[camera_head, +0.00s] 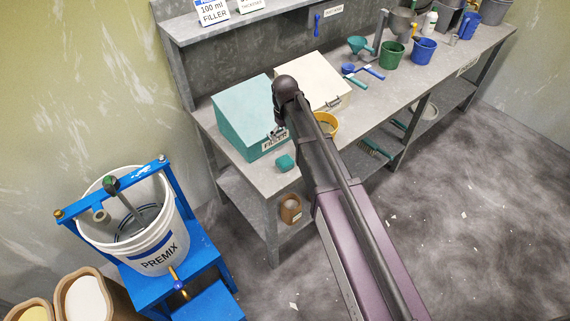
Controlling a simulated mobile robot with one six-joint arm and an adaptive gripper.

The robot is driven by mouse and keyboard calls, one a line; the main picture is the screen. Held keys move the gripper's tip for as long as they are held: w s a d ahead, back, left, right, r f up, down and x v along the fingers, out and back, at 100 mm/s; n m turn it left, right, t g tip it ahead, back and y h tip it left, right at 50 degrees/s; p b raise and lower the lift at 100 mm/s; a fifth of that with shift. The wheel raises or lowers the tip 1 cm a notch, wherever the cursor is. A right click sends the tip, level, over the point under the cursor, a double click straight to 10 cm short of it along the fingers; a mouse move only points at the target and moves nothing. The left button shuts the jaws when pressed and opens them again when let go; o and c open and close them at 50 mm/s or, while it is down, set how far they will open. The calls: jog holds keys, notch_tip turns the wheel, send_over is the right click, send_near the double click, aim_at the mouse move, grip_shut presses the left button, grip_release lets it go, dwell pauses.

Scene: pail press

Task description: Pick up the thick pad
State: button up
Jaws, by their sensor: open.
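A small, thick teal block (285,162), which looks like the thick pad, lies on the front left part of the grey workbench (262,183). It sits just in front of the teal lidded bin (243,114) marked FILLER. Nothing covers its top. My dark arm rises from the lower right and passes just right of the block, its joint standing over the gap between the two bins. My gripper cannot be made out; the arm hides that area.
A cream bin (312,78) stands beside the teal one. A yellow bowl (326,124) is partly behind my arm. Blue scoops, a green pail (392,54) and a blue pail (424,50) stand farther right. A white PREMIX bucket (140,240) stands in a blue press frame at left.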

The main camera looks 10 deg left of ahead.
aim_at(285, 159)
jog(key=shift+f+b, duration=3.85)
jog(key=shift+f, duration=0.25)
jog(key=shift+f, duration=0.1)
notch_tip(285, 159, down, 5)
jog(key=b, duration=0.5)
jog(key=c, duration=0.9)
